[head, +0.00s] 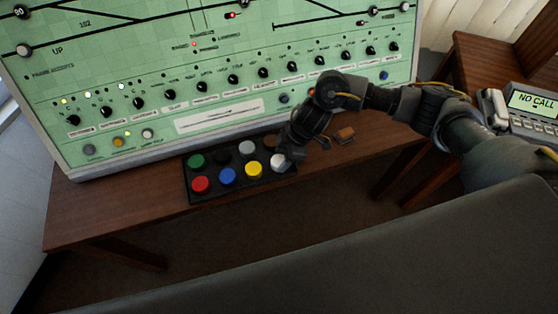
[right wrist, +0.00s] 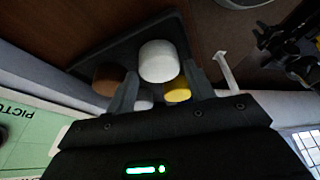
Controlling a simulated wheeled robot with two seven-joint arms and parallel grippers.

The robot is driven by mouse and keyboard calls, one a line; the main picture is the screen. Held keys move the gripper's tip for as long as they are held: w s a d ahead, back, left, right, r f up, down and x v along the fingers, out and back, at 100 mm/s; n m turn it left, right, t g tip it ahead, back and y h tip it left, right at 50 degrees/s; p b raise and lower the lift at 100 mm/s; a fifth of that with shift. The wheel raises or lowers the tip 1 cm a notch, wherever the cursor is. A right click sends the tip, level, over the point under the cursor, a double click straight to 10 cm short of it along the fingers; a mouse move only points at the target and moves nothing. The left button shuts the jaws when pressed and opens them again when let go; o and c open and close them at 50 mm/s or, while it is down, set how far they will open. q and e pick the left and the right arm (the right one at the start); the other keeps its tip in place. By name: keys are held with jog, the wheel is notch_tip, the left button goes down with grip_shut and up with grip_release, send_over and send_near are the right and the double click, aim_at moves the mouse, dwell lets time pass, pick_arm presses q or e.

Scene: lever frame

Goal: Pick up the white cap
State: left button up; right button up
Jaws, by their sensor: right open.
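The white cap (head: 278,162) sits at the front right corner of a black tray (head: 227,194) on the wooden desk. My right gripper (head: 287,156) is just above and beside it, partly covering it. In the right wrist view the white cap (right wrist: 163,62) shows between and a little beyond the tips of the open fingers (right wrist: 159,73). I cannot tell whether either finger touches it.
The tray also holds green (head: 196,160), red (head: 201,184), blue (head: 227,176), yellow (head: 254,171), black, pale grey (head: 247,148) and brown (right wrist: 108,79) caps. A green control panel (head: 230,60) stands close behind.

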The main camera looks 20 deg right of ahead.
jog(key=shift+x, duration=1.1)
jog(key=c, duration=0.6)
jog(key=shift+r, duration=0.1)
jog(key=shift+w+r, duration=0.1)
jog(key=shift+r, duration=0.5)
jog(key=s+r, duration=0.4)
jog(key=s+a+r+p, duration=0.1)
jog(key=s+r, duration=0.3)
jog(key=s, duration=0.1)
jog(key=s+a+r, duration=0.1)
jog(key=s+r, duration=0.2)
jog(key=s, duration=0.1)
jog(key=shift+s+r+p, duration=0.4)
